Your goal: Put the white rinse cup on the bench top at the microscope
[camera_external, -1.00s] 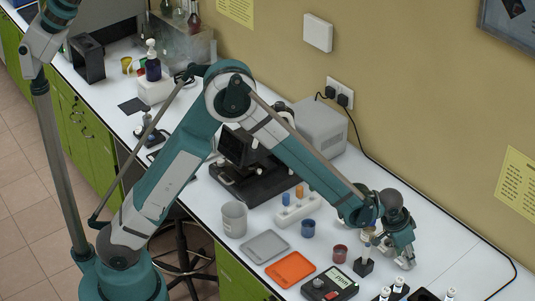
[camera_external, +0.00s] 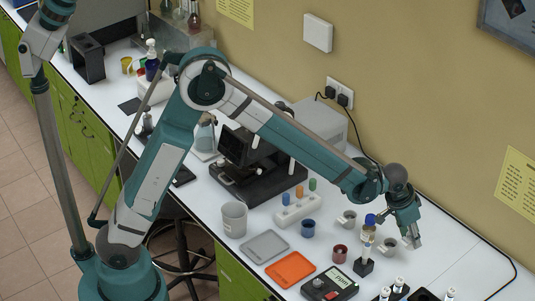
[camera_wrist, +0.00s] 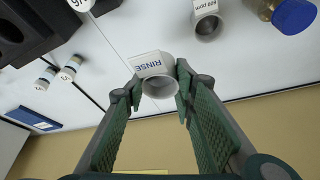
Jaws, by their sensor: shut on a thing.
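The white rinse cup (camera_wrist: 160,86), labelled RINSE, sits between the fingertips of my gripper (camera_wrist: 153,91) in the wrist view. My gripper is shut on it, one green padded finger on each side. In the external view my gripper (camera_external: 412,241) is over the right part of the bench, and I cannot clearly pick out the rinse cup there. Whether the cup is clear of the bench is hard to tell. The black microscope (camera_external: 257,168) stands further left on the white bench top (camera_external: 455,236).
Vials (camera_external: 399,284) stand at the front right. An orange tray (camera_external: 290,269), a grey tray (camera_external: 264,246), a beaker (camera_external: 234,220) and small pots (camera_external: 308,228) lie towards the microscope.

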